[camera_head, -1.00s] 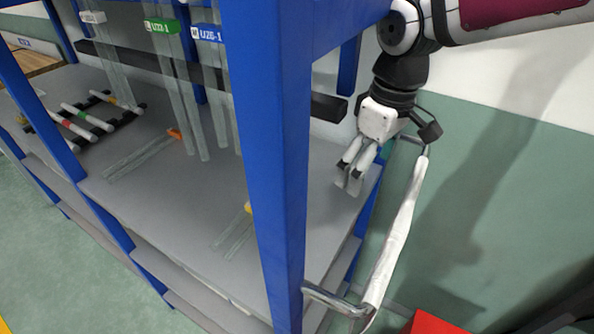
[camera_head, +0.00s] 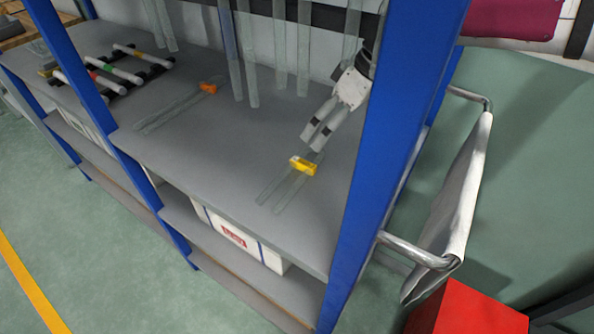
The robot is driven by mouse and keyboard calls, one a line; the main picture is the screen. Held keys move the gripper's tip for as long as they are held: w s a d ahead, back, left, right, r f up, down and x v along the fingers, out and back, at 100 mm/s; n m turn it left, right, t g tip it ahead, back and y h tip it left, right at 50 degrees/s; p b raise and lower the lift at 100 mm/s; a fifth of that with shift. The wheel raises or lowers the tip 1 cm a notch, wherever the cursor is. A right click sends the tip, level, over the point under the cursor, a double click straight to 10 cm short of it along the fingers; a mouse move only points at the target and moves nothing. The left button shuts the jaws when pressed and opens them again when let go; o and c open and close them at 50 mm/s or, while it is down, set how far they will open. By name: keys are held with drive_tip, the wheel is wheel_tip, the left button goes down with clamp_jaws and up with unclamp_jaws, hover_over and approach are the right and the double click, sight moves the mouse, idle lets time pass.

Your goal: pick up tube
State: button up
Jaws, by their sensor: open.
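A clear forked glass tube with a yellow cap or label (camera_head: 303,165) lies on the grey shelf (camera_head: 225,150), its two prongs pointing to the lower left. A second clear tube with an orange cap (camera_head: 208,88) lies further left on the same shelf. My gripper (camera_head: 314,138) is open, with its fingertips just above and behind the yellow-capped tube. Whether the fingers touch it cannot be told. Part of my gripper and arm is hidden behind the blue post.
A blue post (camera_head: 390,140) stands right of my gripper. Several clear tubes (camera_head: 245,60) hang behind. A rack with coloured rods (camera_head: 118,72) sits at left. A white box (camera_head: 240,240) is on the lower shelf. A rail with white cloth (camera_head: 455,210) and a red box (camera_head: 465,310) are at right.

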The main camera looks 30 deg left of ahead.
sight(312, 161)
drive_tip(key=x, duration=0.7)
drive_tip(key=shift+f, duration=0.15)
drive_tip(key=c, duration=1.4)
drive_tip(key=shift+o, duration=0.2)
